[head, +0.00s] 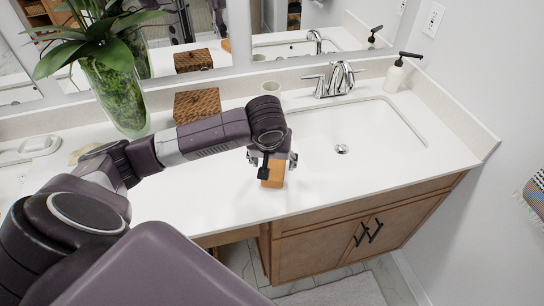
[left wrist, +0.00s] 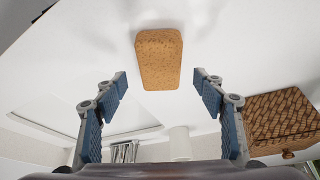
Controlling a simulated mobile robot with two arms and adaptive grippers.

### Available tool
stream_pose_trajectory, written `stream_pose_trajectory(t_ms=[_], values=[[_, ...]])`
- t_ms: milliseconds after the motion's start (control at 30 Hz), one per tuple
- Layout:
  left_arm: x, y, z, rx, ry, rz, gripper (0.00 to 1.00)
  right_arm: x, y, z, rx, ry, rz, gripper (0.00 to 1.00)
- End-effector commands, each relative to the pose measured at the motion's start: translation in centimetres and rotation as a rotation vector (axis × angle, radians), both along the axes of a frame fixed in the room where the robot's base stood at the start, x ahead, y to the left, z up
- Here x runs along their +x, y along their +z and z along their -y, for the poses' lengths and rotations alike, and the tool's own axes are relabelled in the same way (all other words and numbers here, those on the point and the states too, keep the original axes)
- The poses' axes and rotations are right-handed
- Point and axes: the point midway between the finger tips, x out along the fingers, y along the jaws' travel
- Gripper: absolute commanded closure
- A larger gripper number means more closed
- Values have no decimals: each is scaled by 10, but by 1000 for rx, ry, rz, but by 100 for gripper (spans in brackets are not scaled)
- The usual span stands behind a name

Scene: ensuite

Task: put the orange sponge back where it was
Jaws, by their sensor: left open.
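The orange sponge (head: 272,177) sits on the white countertop (head: 225,190), left of the sink and near the front edge. My left gripper (head: 272,160) is above the counter at the sponge, which partly hides behind the gripper in the head view. In the left wrist view, the gripper (left wrist: 163,92) is open, with its two blue-padded fingers spread wide. The sponge (left wrist: 159,57) shows in line with the gap between them, mostly past the fingertips, and no finger touches it there. My right gripper is not in view.
The sink basin (head: 365,140) with its chrome faucet (head: 338,80) lies to the right. A woven box (head: 197,104), a white cup (head: 270,92) and a glass vase with a plant (head: 120,95) stand toward the back. A soap dispenser (head: 394,78) is at the back right.

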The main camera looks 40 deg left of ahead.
Motion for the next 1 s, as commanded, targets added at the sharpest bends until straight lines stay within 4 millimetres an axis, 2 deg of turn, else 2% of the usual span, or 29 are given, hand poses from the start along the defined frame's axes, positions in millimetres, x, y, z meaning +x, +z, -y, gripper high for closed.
stream_pose_trajectory(t_ms=[200, 367, 1000], values=[[-14, 40, 8, 0, -1, 4, 36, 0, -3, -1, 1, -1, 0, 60], [-20, 56, 11, 0, 0, 1, 36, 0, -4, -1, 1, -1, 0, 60], [-23, 59, 11, 1, -1, -1, 36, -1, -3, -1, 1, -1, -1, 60]])
